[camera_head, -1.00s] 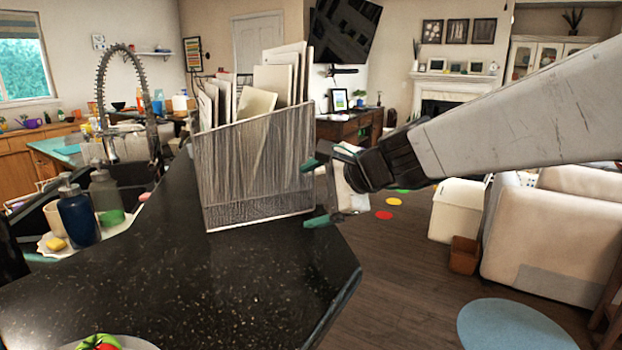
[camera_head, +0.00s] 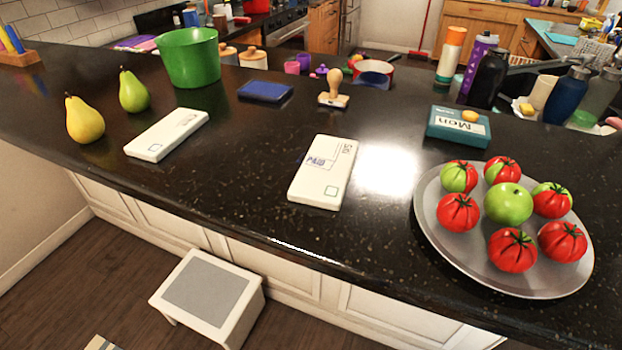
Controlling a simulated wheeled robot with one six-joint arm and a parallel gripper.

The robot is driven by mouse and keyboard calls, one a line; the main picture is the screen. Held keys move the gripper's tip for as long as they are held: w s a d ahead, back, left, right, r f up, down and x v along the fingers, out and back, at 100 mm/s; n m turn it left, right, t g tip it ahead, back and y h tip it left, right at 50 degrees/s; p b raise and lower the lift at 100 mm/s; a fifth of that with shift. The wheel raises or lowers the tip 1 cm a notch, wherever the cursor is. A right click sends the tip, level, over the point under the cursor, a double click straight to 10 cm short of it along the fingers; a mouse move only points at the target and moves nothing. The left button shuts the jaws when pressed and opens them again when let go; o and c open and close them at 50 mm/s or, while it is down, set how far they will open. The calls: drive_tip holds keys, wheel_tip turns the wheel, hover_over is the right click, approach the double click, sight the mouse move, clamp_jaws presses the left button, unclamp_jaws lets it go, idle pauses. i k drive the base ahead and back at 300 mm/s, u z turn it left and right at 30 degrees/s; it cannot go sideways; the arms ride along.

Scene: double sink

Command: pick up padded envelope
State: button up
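Two white, thick, envelope-like packets lie flat on the dark speckled counter (camera_head: 240,205). One packet (camera_head: 323,172) is near the middle front edge, with printed marks and a small square on it. I cannot tell for sure which is the padded envelope. My gripper is not in view now.
A grey plate (camera_head: 436,222) of tomatoes and a green apple is at right. A teal box (camera_head: 458,126), stamp (camera_head: 333,88), blue case (camera_head: 265,91), green pot (camera_head: 190,57) and pears (camera_head: 85,119) stand behind. A stool (camera_head: 208,293) is below the counter.

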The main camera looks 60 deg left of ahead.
sight(321, 181)
drive_tip(key=k, duration=0.2)
drive_tip(key=z, duration=1.75)
drive_tip(key=i, duration=1.25)
drive_tip(key=u, duration=4.35)
drive_tip(key=i, duration=1)
drive_tip(key=z, duration=0.05)
